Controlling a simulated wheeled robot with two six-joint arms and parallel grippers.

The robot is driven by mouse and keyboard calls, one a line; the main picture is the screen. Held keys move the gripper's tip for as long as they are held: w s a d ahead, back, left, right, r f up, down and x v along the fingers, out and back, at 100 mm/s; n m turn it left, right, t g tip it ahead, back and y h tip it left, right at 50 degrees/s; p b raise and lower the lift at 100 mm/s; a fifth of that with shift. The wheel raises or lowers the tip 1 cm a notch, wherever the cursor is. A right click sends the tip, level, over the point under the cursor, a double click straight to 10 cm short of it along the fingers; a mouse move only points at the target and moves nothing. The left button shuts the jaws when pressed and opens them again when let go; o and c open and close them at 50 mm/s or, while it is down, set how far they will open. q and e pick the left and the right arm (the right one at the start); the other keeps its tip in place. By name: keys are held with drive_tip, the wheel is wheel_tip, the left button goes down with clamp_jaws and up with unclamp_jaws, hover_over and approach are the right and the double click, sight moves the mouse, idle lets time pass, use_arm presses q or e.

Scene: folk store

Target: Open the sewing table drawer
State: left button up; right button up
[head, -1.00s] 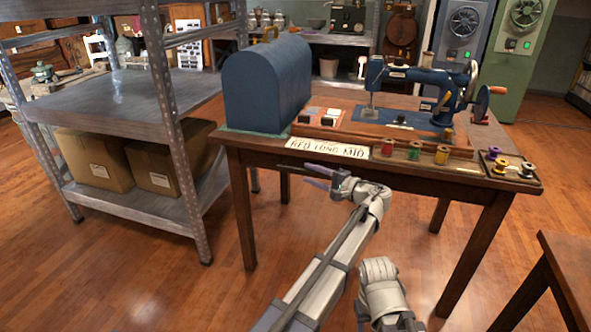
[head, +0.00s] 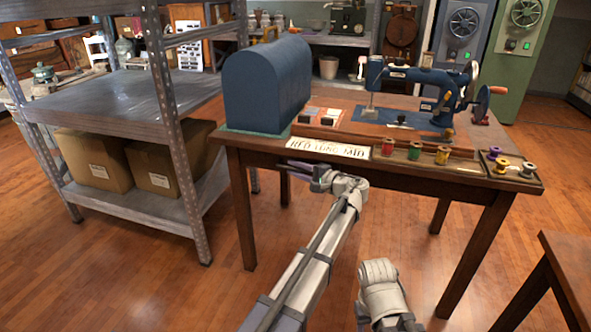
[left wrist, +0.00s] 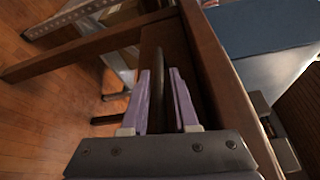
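The wooden sewing table (head: 345,176) stands ahead with its front edge facing me. The drawer front (left wrist: 165,40) shows as a brown wooden panel under the tabletop in the left wrist view, with a dark bar-like handle (left wrist: 157,88) on it. My left gripper (head: 293,171) is at the left part of the table front, just below the tabletop edge. In the left wrist view its two purple fingers (left wrist: 163,90) are apart, one on each side of the dark handle. Contact with the handle cannot be made out. The drawer looks closed. My right gripper is not in view.
On the tabletop are a blue domed case (head: 262,85), a blue sewing machine (head: 425,85), a white sign (head: 327,149) and several thread spools. A metal shelf (head: 110,100) with cardboard boxes stands on the left. Floor in front of the table is open.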

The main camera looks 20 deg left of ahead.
use_arm(q)
clamp_jaws()
idle(1.1)
